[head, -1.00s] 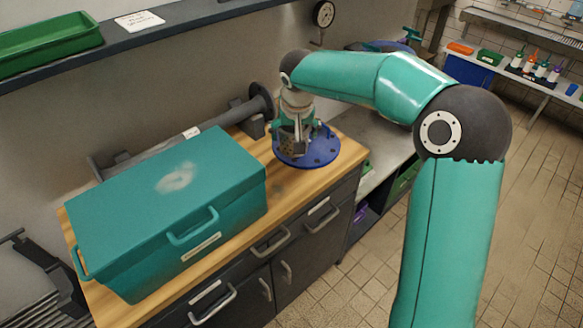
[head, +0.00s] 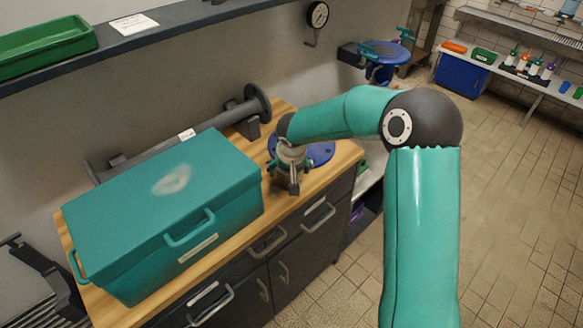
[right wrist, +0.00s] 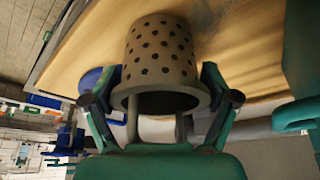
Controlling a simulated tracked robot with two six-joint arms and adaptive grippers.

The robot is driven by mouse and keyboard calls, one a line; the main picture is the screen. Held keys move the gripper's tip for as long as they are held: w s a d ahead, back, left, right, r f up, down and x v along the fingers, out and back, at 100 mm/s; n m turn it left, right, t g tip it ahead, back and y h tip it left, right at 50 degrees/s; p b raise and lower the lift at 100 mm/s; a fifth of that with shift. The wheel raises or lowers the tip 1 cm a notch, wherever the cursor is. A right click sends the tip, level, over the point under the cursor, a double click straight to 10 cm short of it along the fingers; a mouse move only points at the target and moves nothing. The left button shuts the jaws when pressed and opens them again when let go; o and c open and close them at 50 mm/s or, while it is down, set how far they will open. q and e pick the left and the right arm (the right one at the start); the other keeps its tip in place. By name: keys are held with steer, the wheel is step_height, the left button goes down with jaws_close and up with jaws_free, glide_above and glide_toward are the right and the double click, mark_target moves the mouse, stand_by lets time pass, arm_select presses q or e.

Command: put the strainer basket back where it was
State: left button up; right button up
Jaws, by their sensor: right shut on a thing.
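The strainer basket (right wrist: 160,52) is a grey-beige, perforated metal cup, seen large in the right wrist view. Its open rim faces my right gripper and its holed wall points towards the wooden top. My right gripper (right wrist: 160,108) is shut on it, with a dark finger at each side of the rim. In the head view my right gripper (head: 288,182) is over the worktop between the teal box and the blue round plate (head: 318,153); the basket is mostly hidden there. Whether the basket touches the wood I cannot tell. My left gripper is out of view.
The teal box (head: 160,200) fills the left of the wooden worktop (head: 250,232). A dark flanged pipe (head: 215,125) lies along the wall. A blue round fitting with teal handles (head: 385,52) is at the back, right of the gauge (head: 317,14). Floor at right is clear.

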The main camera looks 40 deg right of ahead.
steer(key=o, duration=1.1)
steer(key=shift+o, duration=0.2)
